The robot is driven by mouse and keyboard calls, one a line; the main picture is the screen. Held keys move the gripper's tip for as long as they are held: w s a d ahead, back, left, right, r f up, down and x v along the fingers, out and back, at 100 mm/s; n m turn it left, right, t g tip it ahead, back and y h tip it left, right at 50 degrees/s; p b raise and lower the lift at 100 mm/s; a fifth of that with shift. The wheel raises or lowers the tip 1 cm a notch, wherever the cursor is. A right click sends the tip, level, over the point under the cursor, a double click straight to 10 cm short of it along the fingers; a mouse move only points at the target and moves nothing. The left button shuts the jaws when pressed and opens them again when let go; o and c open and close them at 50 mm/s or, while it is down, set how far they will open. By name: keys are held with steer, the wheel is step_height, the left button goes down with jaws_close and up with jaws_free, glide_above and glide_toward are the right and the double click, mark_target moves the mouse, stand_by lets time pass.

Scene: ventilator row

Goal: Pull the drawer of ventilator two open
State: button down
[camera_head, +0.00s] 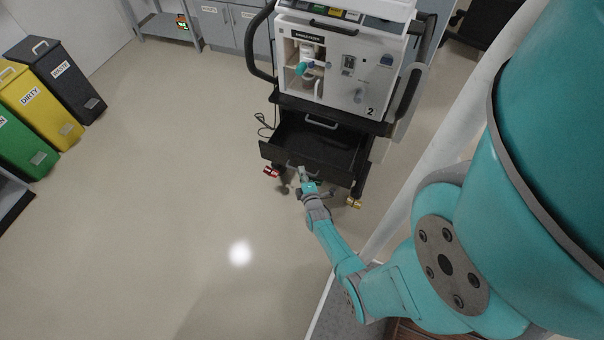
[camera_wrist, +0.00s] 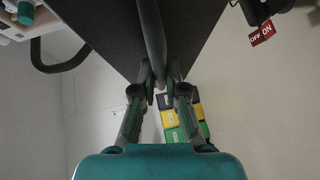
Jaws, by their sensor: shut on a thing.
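Ventilator two (camera_head: 335,62) is a white unit marked 2 on a black wheeled cart. Its black drawer (camera_head: 318,150) is pulled out toward me, and its bare inside shows from above. My gripper (camera_head: 303,172) is at the middle of the drawer front. In the wrist view my gripper (camera_wrist: 160,78) has its two fingers closed on the grey bar handle (camera_wrist: 153,40) of the drawer. The dark drawer front (camera_wrist: 105,30) fills the top of that view. Part of the handle is hidden between the fingers.
Black, yellow and green bins (camera_head: 42,108) stand at the left, and they also show in the wrist view (camera_wrist: 183,118). The floor (camera_head: 180,200) at left is clear.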

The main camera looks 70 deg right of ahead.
steer(key=c, duration=1.2)
jaws_free()
steer(key=shift+a, duration=0.1)
steer(key=v, duration=1.2)
